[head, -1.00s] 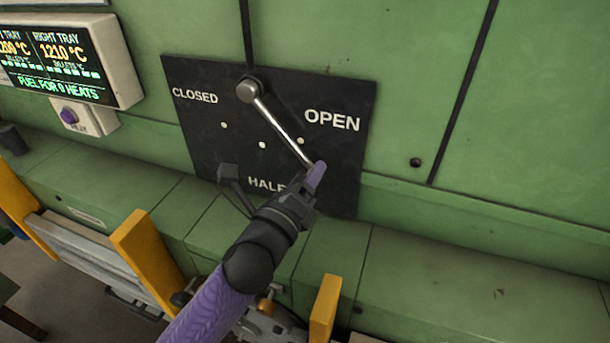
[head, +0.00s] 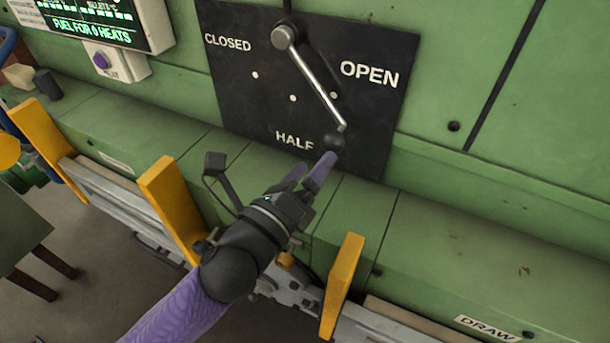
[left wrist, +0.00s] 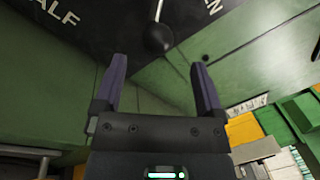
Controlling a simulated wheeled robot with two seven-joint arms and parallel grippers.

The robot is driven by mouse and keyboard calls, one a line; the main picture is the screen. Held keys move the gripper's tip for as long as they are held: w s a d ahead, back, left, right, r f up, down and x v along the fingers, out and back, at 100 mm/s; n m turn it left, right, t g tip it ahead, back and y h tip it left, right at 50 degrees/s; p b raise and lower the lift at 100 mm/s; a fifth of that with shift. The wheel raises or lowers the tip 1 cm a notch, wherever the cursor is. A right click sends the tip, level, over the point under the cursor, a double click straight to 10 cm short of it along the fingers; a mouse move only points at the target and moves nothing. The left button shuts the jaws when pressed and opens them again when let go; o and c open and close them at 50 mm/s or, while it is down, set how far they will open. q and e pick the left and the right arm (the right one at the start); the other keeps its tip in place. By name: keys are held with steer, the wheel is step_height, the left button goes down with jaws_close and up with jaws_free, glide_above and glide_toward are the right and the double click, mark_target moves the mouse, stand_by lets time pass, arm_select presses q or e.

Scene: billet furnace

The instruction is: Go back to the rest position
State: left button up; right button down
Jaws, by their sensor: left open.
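My left gripper (head: 308,174) is open and empty, just below and to the left of the lever's knob in the head view. In the left wrist view its two purple fingers (left wrist: 157,85) stand apart with nothing between them. The lever (head: 315,84) has a silver rod and a dark ball knob (head: 334,143), and slants down to the right between HALF and OPEN on the black plate (head: 235,75). The knob (left wrist: 158,38) shows beyond the fingertips in the left wrist view, apart from them. My right gripper is not in view.
Green furnace wall and ledge (head: 455,245) lie behind and below my arm. Yellow posts (head: 172,205) stand along the ledge's front, with another post (head: 342,285) to the right of my wrist. A display (head: 95,18) hangs at the upper left. A dark stand (head: 214,165) is beside the gripper.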

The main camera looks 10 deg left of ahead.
arm_select(q)
steer(key=shift+v, duration=0.8)
